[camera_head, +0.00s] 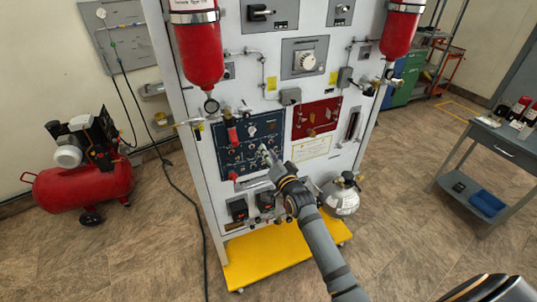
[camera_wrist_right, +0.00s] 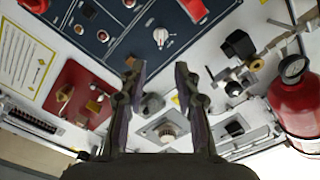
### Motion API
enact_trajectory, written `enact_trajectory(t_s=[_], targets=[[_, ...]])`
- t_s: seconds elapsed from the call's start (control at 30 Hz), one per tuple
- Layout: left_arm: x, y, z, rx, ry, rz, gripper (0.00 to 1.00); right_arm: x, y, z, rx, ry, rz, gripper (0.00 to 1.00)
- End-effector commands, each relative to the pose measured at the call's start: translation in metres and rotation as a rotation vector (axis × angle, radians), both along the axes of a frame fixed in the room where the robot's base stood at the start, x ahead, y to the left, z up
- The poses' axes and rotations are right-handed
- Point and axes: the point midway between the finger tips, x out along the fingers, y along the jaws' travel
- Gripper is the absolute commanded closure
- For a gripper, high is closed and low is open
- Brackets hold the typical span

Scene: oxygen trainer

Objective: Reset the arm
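The oxygen trainer (camera_head: 345,20) is a tall white panel on a yellow wheeled base (camera_head: 275,256). My right arm reaches in from the lower right. Its gripper (camera_head: 266,153) is in front of the lower right of the dark blue control panel (camera_head: 222,146). In the right wrist view the two fingers of the right gripper (camera_wrist_right: 158,72) stand apart with nothing between them. A white knob with a red mark (camera_wrist_right: 161,37) shows beyond the fingertips, on the blue panel (camera_wrist_right: 112,22). Whether the fingertips touch the panel, I cannot tell. My left gripper is not in view.
A red panel (camera_head: 316,117) is beside the blue one. Red cylinders (camera_head: 198,50) (camera_head: 398,32) flank the trainer. A round grey tank (camera_head: 341,199) sits at its lower right. A red compressor (camera_head: 85,185) stands left, a grey table (camera_head: 487,143) right.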

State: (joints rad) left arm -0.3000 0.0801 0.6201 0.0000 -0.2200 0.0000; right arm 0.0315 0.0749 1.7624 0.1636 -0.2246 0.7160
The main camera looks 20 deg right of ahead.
Motion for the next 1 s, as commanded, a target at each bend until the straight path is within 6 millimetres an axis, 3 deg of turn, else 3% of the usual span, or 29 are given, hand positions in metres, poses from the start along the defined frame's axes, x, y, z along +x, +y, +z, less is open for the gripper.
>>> enact_trajectory(t_s=[0.23,0.27,0.37,0.47,0.6,0.67,0.8,0.87,1.0], targets=[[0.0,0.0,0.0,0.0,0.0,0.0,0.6,0.0,0.0,-0.003,-0.002,0.005,-0.001,0.68],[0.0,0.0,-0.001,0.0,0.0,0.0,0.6,0.0,-0.001,-0.009,-0.006,0.013,0.0,0.68],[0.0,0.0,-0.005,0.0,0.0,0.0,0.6,-0.004,-0.003,-0.052,-0.046,0.084,-0.005,0.68],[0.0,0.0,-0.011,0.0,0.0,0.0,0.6,-0.018,-0.008,-0.13,-0.121,0.215,-0.004,0.68],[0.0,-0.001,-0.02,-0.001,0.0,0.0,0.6,-0.06,-0.016,-0.25,-0.249,0.424,0.019,0.68],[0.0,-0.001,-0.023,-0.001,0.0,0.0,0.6,-0.086,-0.02,-0.299,-0.3,0.513,0.037,0.68],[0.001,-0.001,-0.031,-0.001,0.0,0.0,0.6,-0.158,-0.027,-0.402,-0.418,0.715,0.097,0.68],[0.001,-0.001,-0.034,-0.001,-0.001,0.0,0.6,-0.195,-0.03,-0.442,-0.466,0.8,0.131,0.68],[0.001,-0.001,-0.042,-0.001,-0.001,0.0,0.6,-0.292,-0.037,-0.522,-0.57,0.996,0.227,0.68]])
